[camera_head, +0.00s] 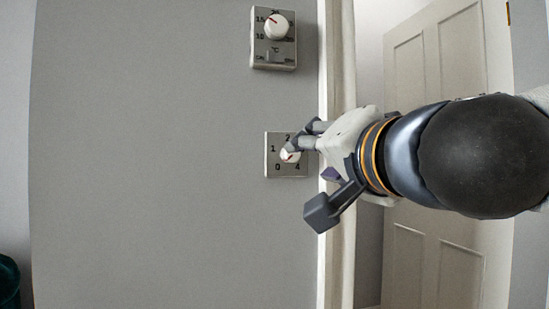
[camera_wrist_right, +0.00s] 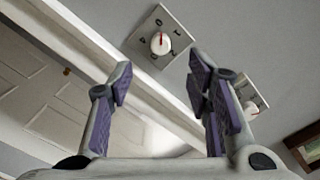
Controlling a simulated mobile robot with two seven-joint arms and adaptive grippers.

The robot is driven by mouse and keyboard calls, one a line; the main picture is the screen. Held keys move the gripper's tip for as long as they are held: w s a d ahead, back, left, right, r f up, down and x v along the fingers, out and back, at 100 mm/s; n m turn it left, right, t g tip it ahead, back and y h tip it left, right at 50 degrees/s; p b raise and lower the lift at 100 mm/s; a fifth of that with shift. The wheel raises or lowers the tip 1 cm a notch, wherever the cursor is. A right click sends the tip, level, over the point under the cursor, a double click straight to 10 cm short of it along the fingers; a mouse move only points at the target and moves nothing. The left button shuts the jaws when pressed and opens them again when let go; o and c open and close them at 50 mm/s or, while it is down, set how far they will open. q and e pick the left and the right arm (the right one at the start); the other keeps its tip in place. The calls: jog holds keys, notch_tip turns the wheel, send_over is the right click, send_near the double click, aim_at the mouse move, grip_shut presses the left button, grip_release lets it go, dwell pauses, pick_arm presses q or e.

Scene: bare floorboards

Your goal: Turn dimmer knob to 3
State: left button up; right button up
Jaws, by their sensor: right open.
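The dimmer (camera_head: 271,158) is a square metal plate on the grey wall, with numbers around a white knob (camera_head: 290,156). A red mark shows on the knob and seems to point down-left, towards the 0. The 3 is hidden behind my finger in the head view. My right gripper (camera_head: 306,180) comes in from the right, open and empty. One finger overlaps the plate and knob's upper edge; the other is spread below and right. In the right wrist view the dimmer plate (camera_wrist_right: 180,39) and knob (camera_wrist_right: 160,43) lie beyond the open fingers, apart from them. My left gripper is not in view.
A thermostat (camera_head: 260,51) with its own white dial is on the wall above the dimmer. A white door frame (camera_head: 336,270) and panelled door (camera_head: 437,250) are to the right. A dark green object (camera_head: 8,283) stands lower left. The wall left of the dimmer is clear.

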aim_at(293, 157)
jog(key=x, duration=1.1)
jog(key=shift+w+r, duration=0.15)
jog(key=shift+w, duration=0.25)
grip_shut()
